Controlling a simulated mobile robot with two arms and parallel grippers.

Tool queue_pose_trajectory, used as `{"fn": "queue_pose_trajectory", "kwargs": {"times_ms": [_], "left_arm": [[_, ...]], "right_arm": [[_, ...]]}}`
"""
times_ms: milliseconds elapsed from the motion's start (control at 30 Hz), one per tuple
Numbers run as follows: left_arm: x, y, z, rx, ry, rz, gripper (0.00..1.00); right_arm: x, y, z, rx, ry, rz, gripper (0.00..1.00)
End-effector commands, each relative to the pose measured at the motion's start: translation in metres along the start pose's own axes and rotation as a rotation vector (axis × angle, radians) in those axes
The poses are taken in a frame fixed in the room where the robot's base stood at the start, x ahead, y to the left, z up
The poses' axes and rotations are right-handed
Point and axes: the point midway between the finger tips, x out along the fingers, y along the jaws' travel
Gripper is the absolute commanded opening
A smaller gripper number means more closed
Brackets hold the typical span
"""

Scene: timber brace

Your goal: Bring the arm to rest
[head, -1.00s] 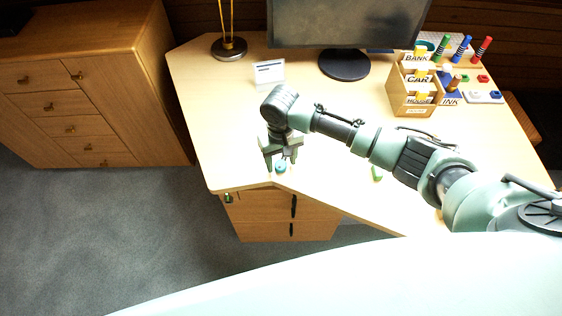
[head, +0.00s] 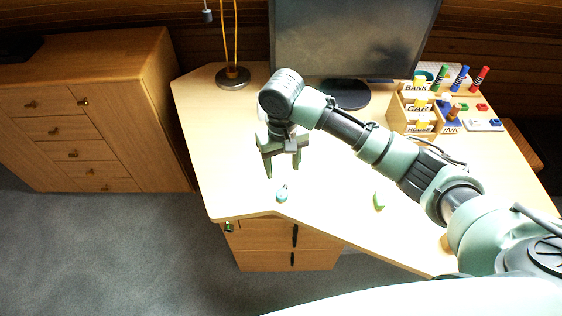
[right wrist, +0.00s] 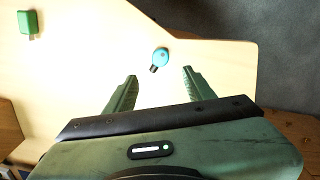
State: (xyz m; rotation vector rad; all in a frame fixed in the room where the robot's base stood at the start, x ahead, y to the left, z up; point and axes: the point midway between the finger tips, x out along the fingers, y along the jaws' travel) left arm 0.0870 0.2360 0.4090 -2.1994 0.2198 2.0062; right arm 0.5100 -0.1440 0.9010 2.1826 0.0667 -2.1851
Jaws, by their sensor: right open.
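My right gripper (head: 282,167) is open and empty above the desk (head: 225,180), with its fingers pointing down. A small teal round piece with a dark end (head: 282,194) lies on the desk near its front edge, just beyond the fingertips and apart from them. In the right wrist view the same piece (right wrist: 161,55) shows ahead of the gap between the two green fingers (right wrist: 160,76). My right arm reaches in from the right across the desk. My left gripper is not in view.
A small green block (head: 379,201) lies farther right on the desk. A monitor (head: 350,40), a lamp base (head: 233,77) and a labelled wooden box (head: 412,112) stand at the back. A wooden cabinet (head: 70,120) stands at left. The desk's left part is clear.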

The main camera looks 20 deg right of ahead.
Motion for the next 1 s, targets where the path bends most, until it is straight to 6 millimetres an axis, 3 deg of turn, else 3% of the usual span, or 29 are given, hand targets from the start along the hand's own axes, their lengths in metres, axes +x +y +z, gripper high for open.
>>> {"fn": "queue_pose_trajectory", "kwargs": {"times_ms": [233,367,533,667,800,1000], "left_arm": [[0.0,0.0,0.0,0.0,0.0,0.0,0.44],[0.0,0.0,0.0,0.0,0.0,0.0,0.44],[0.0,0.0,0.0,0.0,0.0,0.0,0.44],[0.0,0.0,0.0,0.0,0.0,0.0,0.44],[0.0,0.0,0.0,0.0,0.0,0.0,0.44],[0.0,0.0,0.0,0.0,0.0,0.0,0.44]], "right_arm": [[0.001,-0.001,0.001,-0.002,0.0,-0.002,0.54],[0.014,-0.014,0.013,-0.043,0.009,-0.034,0.54],[0.046,-0.053,0.058,-0.158,0.073,-0.149,0.54],[0.061,-0.068,0.096,-0.198,0.164,-0.224,0.54],[0.069,-0.057,0.134,-0.185,0.247,-0.233,0.54],[0.073,-0.025,0.172,-0.15,0.301,-0.174,0.54]]}}
